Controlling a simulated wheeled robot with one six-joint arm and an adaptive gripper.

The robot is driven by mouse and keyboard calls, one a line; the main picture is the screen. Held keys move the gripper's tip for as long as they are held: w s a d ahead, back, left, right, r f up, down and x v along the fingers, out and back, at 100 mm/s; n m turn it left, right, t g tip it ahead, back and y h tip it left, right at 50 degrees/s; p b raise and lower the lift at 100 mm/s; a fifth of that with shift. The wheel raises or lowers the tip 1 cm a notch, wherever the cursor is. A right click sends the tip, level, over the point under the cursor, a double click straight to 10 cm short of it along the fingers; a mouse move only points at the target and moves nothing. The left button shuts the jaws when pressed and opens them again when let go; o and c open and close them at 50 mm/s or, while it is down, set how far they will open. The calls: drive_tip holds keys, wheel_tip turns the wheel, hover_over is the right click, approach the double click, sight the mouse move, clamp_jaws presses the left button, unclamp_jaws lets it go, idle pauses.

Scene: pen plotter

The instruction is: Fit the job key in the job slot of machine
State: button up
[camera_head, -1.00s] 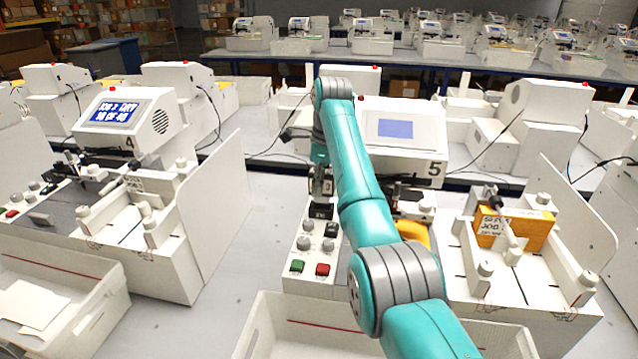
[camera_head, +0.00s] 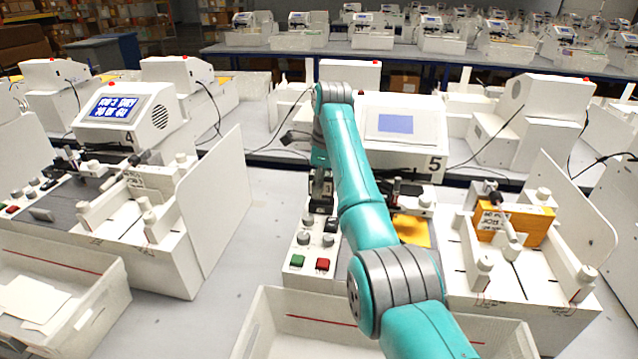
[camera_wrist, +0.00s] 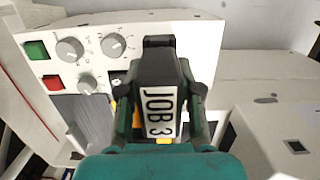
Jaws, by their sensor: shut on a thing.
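My gripper (camera_wrist: 160,92) is shut on the black job key (camera_wrist: 157,65), which carries a white label reading "JOB 3". In the wrist view the key's far end lies over the white control panel (camera_wrist: 83,32) of the machine, right of the knobs. I cannot tell whether it touches the panel. The job slot cannot be made out. In the head view my gripper (camera_head: 321,186) points down above the back of that panel, on the left side of machine 5 (camera_head: 410,150). My arm hides part of the machine.
Green (camera_head: 297,261) and red (camera_head: 323,264) buttons and several grey knobs stand close to the gripper. An orange sheet (camera_head: 412,231) lies right of my arm. A white bin (camera_head: 262,325) stands in front. Machine 4 (camera_head: 125,110) is at left, with bare table between.

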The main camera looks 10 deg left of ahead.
drive_tip(key=shift+f, duration=0.9)
drive_tip(key=o, duration=1.2)
drive_tip(key=r, duration=0.5)
drive_tip(key=d+r, duration=0.1)
drive_tip(key=r, duration=0.1)
drive_tip(key=shift+r, duration=0.2)
drive_tip(key=shift+s+a, duration=0.1)
